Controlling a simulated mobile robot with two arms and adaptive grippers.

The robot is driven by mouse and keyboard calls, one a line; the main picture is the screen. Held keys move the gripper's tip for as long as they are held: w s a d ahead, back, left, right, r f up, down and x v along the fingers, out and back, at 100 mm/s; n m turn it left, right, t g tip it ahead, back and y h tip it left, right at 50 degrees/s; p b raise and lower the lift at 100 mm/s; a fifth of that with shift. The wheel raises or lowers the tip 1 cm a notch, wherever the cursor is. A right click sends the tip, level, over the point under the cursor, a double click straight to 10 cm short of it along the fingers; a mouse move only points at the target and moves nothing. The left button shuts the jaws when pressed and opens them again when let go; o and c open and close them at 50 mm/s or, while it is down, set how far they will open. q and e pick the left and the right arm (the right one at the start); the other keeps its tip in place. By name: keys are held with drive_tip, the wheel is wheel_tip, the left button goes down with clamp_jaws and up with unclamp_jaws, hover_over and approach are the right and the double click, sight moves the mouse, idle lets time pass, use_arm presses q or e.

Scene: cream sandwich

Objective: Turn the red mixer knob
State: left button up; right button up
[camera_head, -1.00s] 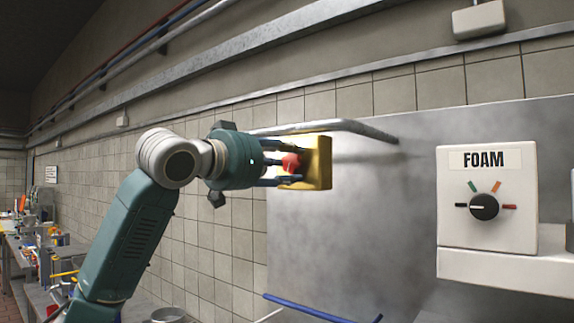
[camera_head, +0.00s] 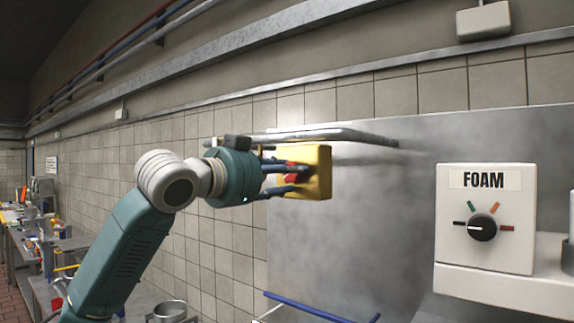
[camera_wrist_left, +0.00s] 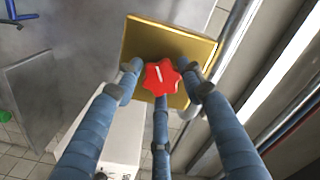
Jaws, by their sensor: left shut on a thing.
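The red knob (camera_wrist_left: 160,77) sits on the face of a yellow box (camera_head: 317,172) fixed near the metal wall panel. In the left wrist view the knob is star-shaped with a white mark, and the box's plate (camera_wrist_left: 169,40) shows behind it. My left gripper (camera_head: 290,178) reaches in from the left, its blue fingers around the knob and shut on it. In the head view the fingers partly hide the knob. My right gripper is in neither view.
A white FOAM box (camera_head: 484,253) with a black dial (camera_head: 482,227) stands on a white ledge at right. A metal rail (camera_head: 350,134) runs just above the yellow box. A blue bar (camera_head: 310,307) lies below. Cluttered counters (camera_head: 30,230) stand far left.

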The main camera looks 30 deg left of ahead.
use_arm(q)
drive_tip(key=shift+f+m+p, duration=0.15)
drive_tip(key=shift+m+p, duration=0.55)
drive_tip(key=shift+m, duration=0.4)
drive_tip(key=o, duration=0.9)
drive_tip(key=shift+o, duration=1.1)
drive_tip(key=shift+a, duration=0.25)
drive_tip(key=s, duration=1.2)
drive_tip(key=shift+a, duration=0.45)
